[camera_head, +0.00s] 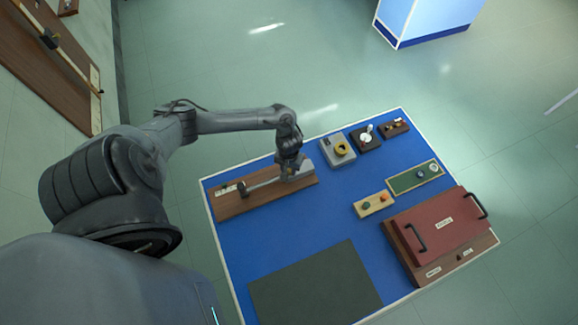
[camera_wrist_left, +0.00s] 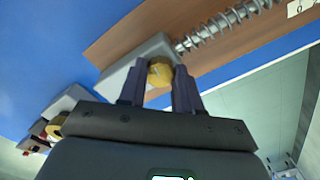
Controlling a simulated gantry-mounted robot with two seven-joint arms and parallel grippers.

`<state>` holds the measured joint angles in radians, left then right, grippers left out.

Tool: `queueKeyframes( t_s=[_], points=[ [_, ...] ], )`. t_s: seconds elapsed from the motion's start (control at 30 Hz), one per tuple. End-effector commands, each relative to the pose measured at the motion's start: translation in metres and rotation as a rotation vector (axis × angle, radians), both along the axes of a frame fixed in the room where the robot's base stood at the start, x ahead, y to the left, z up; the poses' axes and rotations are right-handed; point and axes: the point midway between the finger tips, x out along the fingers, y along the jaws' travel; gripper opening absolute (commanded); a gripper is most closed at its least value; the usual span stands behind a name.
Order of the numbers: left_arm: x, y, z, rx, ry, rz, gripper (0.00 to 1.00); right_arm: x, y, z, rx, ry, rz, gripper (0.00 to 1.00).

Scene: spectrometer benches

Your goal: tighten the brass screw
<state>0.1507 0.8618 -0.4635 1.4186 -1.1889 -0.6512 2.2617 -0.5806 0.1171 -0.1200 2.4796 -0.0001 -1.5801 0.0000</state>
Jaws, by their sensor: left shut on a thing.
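The brass screw (camera_wrist_left: 160,72) shows a round yellow head in the left wrist view, at the end of a pale grey block (camera_wrist_left: 125,78). The block sits on a wooden board (camera_head: 236,208) with a metal rod along it. My left gripper (camera_head: 291,172) is over the right end of this board. In the wrist view its two dark fingers (camera_wrist_left: 158,82) stand on either side of the screw head and are shut on it. In the head view my gripper hides the screw. My right gripper is in neither view.
To the right stand a grey box with a yellow knob (camera_head: 342,149), small dark devices (camera_head: 368,139), a green board (camera_head: 404,182) and a wooden block with colored knobs (camera_head: 366,208). A red-lidded case (camera_head: 440,226) is at the right. A dark mat (camera_head: 315,285) lies in front, bare.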

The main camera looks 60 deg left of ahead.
Motion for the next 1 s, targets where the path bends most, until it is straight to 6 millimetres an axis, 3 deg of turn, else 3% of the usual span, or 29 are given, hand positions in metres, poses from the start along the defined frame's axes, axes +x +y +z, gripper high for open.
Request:
queueKeyframes(
  t_s=[0.07,0.47,1.0],
  points=[
    [0.000,0.000,0.000,0.000,0.000,0.000,0.03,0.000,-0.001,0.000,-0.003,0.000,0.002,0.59],
    [0.000,0.000,0.003,0.000,0.000,-0.075,0.03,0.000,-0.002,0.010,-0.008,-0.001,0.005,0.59],
    [-0.001,0.001,0.003,-0.001,0.002,-0.527,0.03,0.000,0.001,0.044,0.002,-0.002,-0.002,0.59]
  ],
)
